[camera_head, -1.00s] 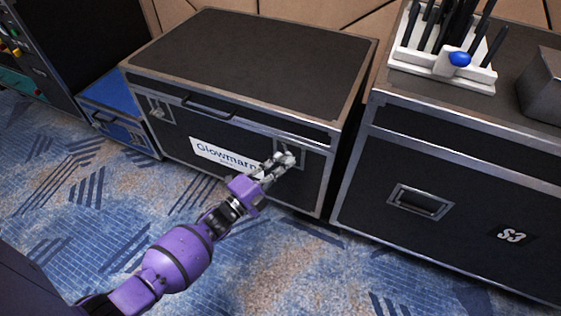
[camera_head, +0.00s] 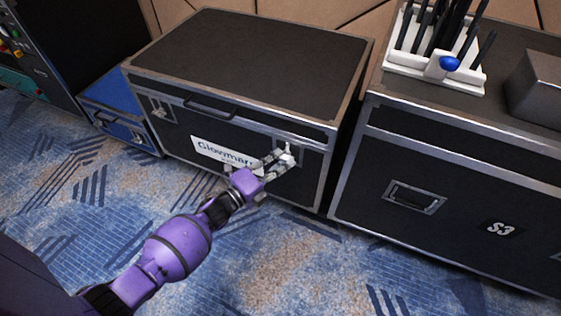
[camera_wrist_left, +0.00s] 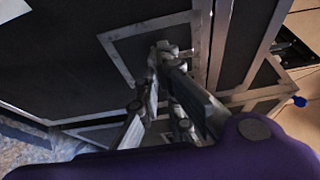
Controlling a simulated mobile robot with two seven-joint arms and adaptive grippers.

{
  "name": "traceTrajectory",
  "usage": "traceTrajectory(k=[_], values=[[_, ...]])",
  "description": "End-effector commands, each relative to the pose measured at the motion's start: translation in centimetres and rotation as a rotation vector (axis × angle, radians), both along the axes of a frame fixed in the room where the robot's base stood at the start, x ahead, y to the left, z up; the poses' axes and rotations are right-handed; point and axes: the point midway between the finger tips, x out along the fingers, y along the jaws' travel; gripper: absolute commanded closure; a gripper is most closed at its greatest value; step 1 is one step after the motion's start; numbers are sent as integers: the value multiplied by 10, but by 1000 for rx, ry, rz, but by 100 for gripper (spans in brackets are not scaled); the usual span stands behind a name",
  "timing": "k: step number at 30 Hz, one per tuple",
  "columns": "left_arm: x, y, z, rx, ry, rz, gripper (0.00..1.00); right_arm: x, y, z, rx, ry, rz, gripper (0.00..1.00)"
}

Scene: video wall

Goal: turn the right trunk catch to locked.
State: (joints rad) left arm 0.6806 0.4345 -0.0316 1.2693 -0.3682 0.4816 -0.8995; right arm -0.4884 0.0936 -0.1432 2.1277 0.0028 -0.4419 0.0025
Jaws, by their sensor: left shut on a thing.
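The black trunk (camera_head: 240,68) with silver edges and a "Glowmann" label stands in the middle of the head view, lid closed. My left gripper (camera_head: 287,155) is at the right trunk catch on its front, shut on the catch. The gripper hides most of the catch in the head view; its square plate (camera_head: 297,150) shows around the fingers. In the left wrist view the fingers meet at the catch (camera_wrist_left: 162,48) inside its silver frame. I cannot tell which way the catch is turned. The left catch (camera_head: 158,108) is free. My right gripper is not in view.
A larger black case (camera_head: 440,160) marked S3 stands close on the right, with a white rack (camera_head: 425,72) of black sticks on top. A blue case (camera_head: 118,118) stands at left. The carpet (camera_head: 240,265) in front is clear apart from my arm.

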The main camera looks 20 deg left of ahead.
Motion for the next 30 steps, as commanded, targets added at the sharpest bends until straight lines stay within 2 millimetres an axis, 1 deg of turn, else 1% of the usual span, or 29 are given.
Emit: traceTrajectory(k=[5,6,9,10,20,23,26,30], values=[[-1,1,-1,4,1,1,100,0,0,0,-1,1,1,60],[-1,1,-1,4,1,1,91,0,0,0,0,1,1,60],[-1,1,-1,3,2,1,78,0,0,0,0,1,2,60],[-1,1,-1,3,1,1,76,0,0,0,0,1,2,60],[-2,1,-1,1,0,0,76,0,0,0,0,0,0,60],[-11,6,-1,2,1,1,76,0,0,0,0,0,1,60],[-28,13,-2,3,3,1,76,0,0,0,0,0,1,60],[-56,26,-1,3,3,2,76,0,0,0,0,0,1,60]])
